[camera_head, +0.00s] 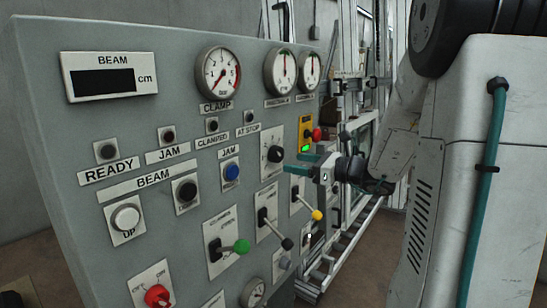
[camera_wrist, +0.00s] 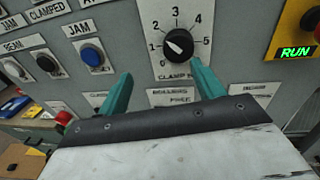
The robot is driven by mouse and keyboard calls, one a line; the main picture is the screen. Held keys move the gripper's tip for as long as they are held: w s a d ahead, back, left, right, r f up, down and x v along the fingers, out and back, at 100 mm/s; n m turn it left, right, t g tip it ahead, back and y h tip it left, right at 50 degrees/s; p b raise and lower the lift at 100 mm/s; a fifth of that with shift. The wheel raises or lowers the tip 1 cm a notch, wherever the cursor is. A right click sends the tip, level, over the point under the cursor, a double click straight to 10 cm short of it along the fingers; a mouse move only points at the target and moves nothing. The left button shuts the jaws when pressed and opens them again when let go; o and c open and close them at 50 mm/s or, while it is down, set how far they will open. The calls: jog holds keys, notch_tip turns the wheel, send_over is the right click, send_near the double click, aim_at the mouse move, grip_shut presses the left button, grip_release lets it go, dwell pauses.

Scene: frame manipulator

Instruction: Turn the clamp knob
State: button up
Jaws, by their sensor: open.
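The clamp knob is a black dial knob (camera_wrist: 178,44) on a white plate numbered 1 to 5, partly labelled "CLAMP". Its pale mark seems to point left, towards the low numbers. It also shows in the head view (camera_head: 275,154) on the grey panel. My gripper (camera_head: 296,163) has teal fingers and is in front of the panel, just right of the knob in that view. In the wrist view my gripper (camera_wrist: 160,70) is open and empty, with the knob above the fingertips and closer to the right finger. The fingers appear apart from the knob.
A blue JAM button (camera_wrist: 92,56) is left of the dial. A yellow box (camera_head: 305,131) with a red button and a green RUN display is to its right. Levers with green (camera_head: 241,246), black and yellow (camera_head: 317,214) balls stick out below.

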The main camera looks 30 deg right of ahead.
aim_at(280, 155)
jog(key=shift+m+t+h, duration=0.5)
jog(key=shift+m, duration=0.2)
jog(key=w, duration=0.7)
jog(key=shift+w+a, duration=0.2)
jog(key=shift+w, duration=0.05)
jog(key=c, duration=1)
